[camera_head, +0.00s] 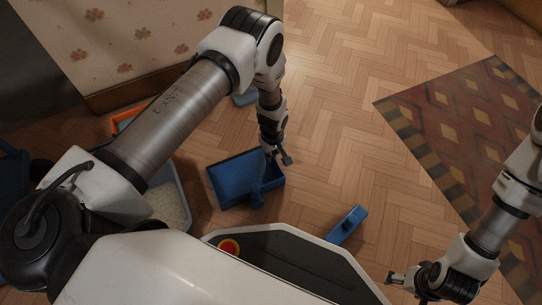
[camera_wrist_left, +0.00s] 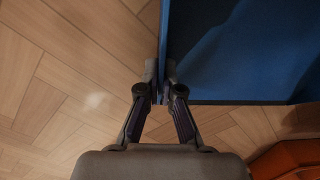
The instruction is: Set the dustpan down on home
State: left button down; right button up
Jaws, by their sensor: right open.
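The blue dustpan (camera_head: 228,185) is near the middle of the head view, over the wood floor, its handle toward my body. I cannot tell whether it touches the floor. My left gripper (camera_head: 284,157) is at its right far corner. In the left wrist view the fingers (camera_wrist_left: 165,70) are closed on the dustpan's thin side wall, and its blue inside (camera_wrist_left: 260,50) fills the upper right. My right gripper (camera_head: 397,279) is open and empty above the floor at the lower right. No marked spot for home can be made out.
A blue brush-like piece (camera_head: 347,226) lies on the floor right of my base. A tray of pale grains (camera_head: 168,206) and an orange container (camera_head: 122,124) are at the left. A patterned rug (camera_head: 465,130) lies right. The floor between dustpan and rug is clear.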

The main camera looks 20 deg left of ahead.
pick_arm(q)
jog(key=shift+r, duration=0.1)
jog(key=c, duration=1.3)
grip_release()
notch_tip(320, 180, up, 11)
jog(key=p, duration=0.7)
jog(key=s+a+r+m, duration=0.1)
jog(key=s+m, duration=0.2)
jog(key=s, duration=0.5)
jog(key=s+a+r+m, duration=0.1)
jog(key=s+r+m, duration=0.1)
jog(key=s, duration=0.7)
jog(key=s+a+r+m, duration=0.1)
jog(key=s+m, duration=0.3)
jog(key=s, duration=0.4)
jog(key=shift+s+a+r+m, duration=0.3)
jog(key=shift+a+r, duration=0.05)
jog(key=shift+a, duration=0.1)
